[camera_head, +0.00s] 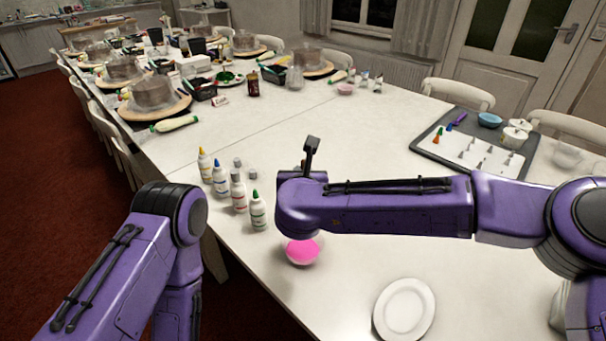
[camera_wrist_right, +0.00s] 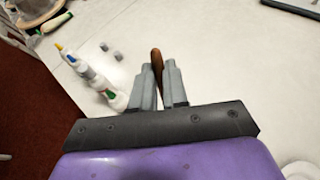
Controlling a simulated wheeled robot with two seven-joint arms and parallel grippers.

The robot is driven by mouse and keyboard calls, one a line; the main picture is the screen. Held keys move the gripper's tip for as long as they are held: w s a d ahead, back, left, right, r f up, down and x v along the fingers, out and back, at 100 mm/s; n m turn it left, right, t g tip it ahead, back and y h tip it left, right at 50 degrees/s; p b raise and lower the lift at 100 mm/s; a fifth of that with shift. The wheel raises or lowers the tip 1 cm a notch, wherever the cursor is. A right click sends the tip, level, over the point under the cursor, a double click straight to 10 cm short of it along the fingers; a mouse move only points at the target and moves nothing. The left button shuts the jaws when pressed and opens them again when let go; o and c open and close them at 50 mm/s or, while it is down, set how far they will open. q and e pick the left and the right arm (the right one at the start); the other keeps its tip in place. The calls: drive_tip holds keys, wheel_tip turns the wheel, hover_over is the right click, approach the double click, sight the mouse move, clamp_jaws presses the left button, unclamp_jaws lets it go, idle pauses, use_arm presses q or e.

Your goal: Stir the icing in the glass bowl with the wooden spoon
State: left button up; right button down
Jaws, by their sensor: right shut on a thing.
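The glass bowl with bright pink icing (camera_head: 302,251) stands on the table in the head view, just below the end of my right arm, which covers its upper part. In the right wrist view my right gripper (camera_wrist_right: 163,72) is shut on the wooden spoon (camera_wrist_right: 156,58), whose brown handle end shows between and above the fingers. The rest of the spoon is hidden, so I cannot tell whether it touches the icing.
Several icing bottles (camera_head: 238,190) stand left of the bowl near the table's edge. A white plate (camera_head: 404,309) lies at the front right. A grey tray (camera_head: 425,148) with piping nozzles is at the right. Cake turntables (camera_head: 150,100) line the far table. The middle is clear.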

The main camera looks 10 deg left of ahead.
idle(0.5)
wheel_tip(320, 180, up, 5)
drive_tip(key=p, duration=0.3)
drive_tip(key=shift+r, duration=0.15)
drive_tip(key=shift+f, duration=0.2)
idle(0.5)
